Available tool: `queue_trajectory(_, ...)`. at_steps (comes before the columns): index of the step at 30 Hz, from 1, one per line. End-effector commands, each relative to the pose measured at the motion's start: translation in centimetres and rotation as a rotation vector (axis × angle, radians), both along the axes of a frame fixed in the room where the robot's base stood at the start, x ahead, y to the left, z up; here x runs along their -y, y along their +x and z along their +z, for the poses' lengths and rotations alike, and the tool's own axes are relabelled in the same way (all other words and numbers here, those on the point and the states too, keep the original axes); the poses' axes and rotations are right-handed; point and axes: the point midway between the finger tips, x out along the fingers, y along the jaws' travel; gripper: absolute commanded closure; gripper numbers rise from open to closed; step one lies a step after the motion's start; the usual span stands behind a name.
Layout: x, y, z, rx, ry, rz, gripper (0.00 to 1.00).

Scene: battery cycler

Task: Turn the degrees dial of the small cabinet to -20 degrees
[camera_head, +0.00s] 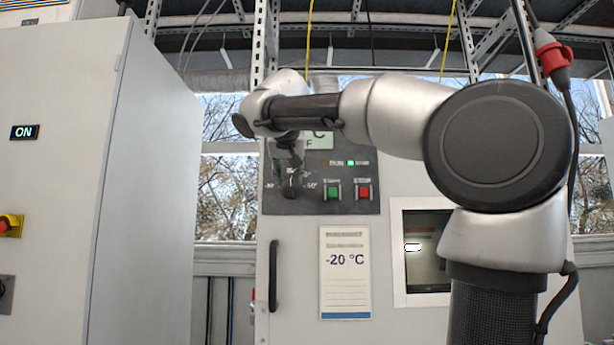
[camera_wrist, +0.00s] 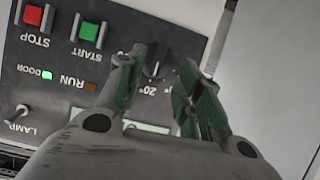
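The small cabinet (camera_head: 400,300) stands in the middle, with a dark control panel (camera_head: 340,200) on its upper front. The degrees dial (camera_head: 291,187) is a black knob at the lower left of that panel; my gripper partly covers its area in the head view. The wrist view shows the panel upside down, with the dial (camera_wrist: 155,67) between my fingers. My gripper (camera_wrist: 161,68) is open, its green-padded fingers on either side of the dial with gaps visible. I cannot tell the dial's exact setting. A "20°" mark shows near it in the wrist view.
A green START button (camera_head: 334,192) and red STOP button (camera_head: 364,192) sit right of the dial. A paper reading "-20 °C" (camera_head: 345,272) hangs below, beside a dark door handle (camera_head: 274,277). A larger grey cabinet (camera_head: 60,150) stands left.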

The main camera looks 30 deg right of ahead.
Motion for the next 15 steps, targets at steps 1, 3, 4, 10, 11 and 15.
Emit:
queue_trajectory(1,-0.2,0.4,1.1,0.028,0.0,-0.011,0.64)
queue_trajectory(3,-0.1,0.8,1.9,0.05,0.001,-0.022,0.64)
queue_trajectory(4,0.0,1.0,2.0,0.055,0.001,-0.025,0.64)
queue_trajectory(10,1.7,3.2,0.9,0.054,0.0,-0.028,0.64)
queue_trajectory(11,1.9,3.6,0.7,0.055,0.0,-0.027,0.64)
queue_trajectory(15,3.1,5.3,-0.2,0.055,0.001,-0.026,0.64)
